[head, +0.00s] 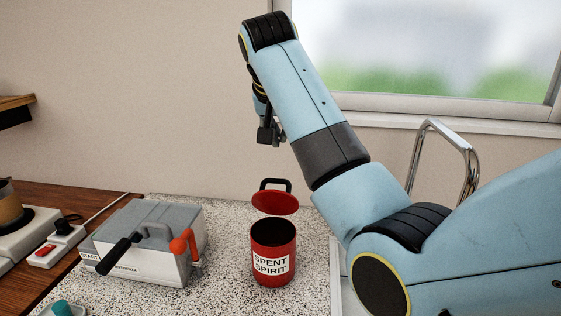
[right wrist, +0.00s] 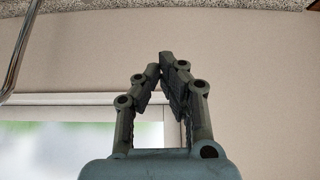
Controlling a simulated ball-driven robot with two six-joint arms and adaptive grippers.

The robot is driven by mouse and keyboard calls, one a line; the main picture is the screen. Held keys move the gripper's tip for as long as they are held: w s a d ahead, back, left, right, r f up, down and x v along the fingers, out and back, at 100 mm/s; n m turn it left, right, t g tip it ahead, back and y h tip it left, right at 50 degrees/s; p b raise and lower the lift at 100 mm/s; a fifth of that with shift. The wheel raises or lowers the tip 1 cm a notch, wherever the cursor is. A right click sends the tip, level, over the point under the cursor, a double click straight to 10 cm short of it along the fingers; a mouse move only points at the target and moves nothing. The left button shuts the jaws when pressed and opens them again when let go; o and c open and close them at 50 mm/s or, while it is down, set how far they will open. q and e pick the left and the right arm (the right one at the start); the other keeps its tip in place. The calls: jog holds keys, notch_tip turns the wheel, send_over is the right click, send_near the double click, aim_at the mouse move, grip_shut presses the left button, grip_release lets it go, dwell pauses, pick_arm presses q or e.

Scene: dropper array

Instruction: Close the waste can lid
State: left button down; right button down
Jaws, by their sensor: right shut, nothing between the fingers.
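The waste can (head: 273,252) is a red cylinder labelled "SPENT SPIRIT", upright on the speckled counter. Its red lid (head: 275,202) with a dark loop handle (head: 274,184) stands tilted up at the back, and the dark opening shows below it. My right gripper (head: 272,138) is above the can and apart from the lid, near the wall. In the right wrist view the right gripper (right wrist: 162,65) has its fingertips together with nothing between them. The can does not show in that view. My left gripper is not in view.
A grey box device (head: 150,240) with a black handle and an orange lever (head: 186,245) stands left of the can. A metal faucet (head: 445,150) rises at the right by the window. A power strip (head: 55,246) lies on the wooden surface at left. Speckled counter (head: 225,290) is clear around the can.

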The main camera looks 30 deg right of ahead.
aim_at(277, 194)
notch_tip(277, 194, down, 8)
jog(key=p, duration=0.3)
jog(key=shift+w+d+p, duration=0.25)
jog(key=shift+w+p, duration=0.05)
